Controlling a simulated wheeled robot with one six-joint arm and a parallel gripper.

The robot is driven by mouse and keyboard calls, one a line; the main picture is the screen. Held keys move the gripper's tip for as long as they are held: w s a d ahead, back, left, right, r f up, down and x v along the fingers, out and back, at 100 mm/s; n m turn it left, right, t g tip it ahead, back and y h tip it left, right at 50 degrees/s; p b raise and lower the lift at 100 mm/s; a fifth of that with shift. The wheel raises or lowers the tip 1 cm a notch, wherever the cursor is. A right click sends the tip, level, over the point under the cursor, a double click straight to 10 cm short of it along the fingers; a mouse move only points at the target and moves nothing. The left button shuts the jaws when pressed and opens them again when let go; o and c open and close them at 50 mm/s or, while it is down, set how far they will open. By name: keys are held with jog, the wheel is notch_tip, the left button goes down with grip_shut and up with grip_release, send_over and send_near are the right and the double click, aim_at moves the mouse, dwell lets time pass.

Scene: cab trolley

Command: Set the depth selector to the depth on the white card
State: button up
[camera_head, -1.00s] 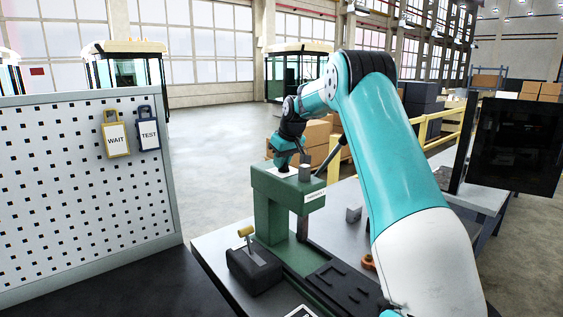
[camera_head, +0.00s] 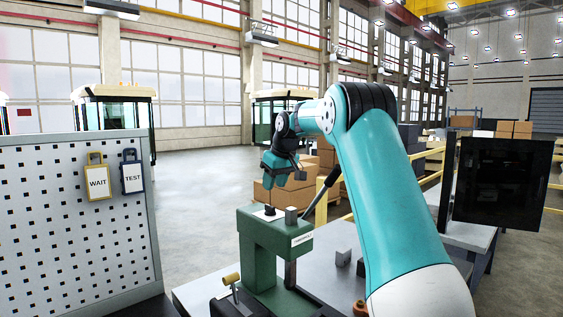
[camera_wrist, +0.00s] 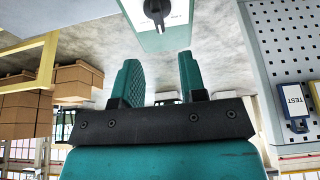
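The depth selector is a black pointer knob (camera_wrist: 156,12) on a white plate on top of the green press (camera_head: 262,240). In the wrist view its narrow end points towards the bottom of the picture; the plate's marks are too small to read. In the head view the knob (camera_head: 270,211) is tiny. My gripper (camera_wrist: 160,78) is open, with nothing between its teal fingers. In the head view my gripper (camera_head: 279,172) is above the press, clear of the knob. I cannot make out a white card giving a depth.
A grey block (camera_head: 291,215) stands beside the knob, and a white label (camera_head: 302,239) is on the press. A dark lever (camera_head: 322,190) rises behind it. A pegboard (camera_head: 75,225) with WAIT and TEST tags is at left. A dark screen (camera_head: 500,185) is at right.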

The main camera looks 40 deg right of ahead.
jog(key=p+v, duration=0.1)
jog(key=v, duration=0.8)
jog(key=shift+r, duration=0.15)
jog(key=s+a+f+n+g+y, duration=0.1)
jog(key=s+a+f, duration=0.15)
jog(key=a, duration=0.75)
jog(key=s+a+f+n+y, duration=0.1)
jog(key=s+a+n, duration=0.15)
jog(key=a, duration=0.75)
jog(key=s+a+f+n+g+y, duration=0.1)
jog(key=s+a+f, duration=0.15)
jog(key=a, duration=0.75)
jog(key=s+a+f+n+g, duration=0.1)
jog(key=s+a+f, duration=0.2)
jog(key=s, duration=0.4)
jog(key=s+a+f+n+y, duration=0.1)
jog(key=s+a+f, duration=0.2)
jog(key=s, duration=0.5)
jog(key=s+a+f+n+g, duration=0.1)
jog(key=s+a+f, duration=0.2)
jog(key=s+a, duration=0.2)
jog(key=s, duration=0.3)
jog(key=shift+a+f+g, duration=0.3)
jog(key=shift+a+f, duration=0.05)
jog(key=shift+f, duration=0.05)
jog(key=shift+s, duration=0.1)
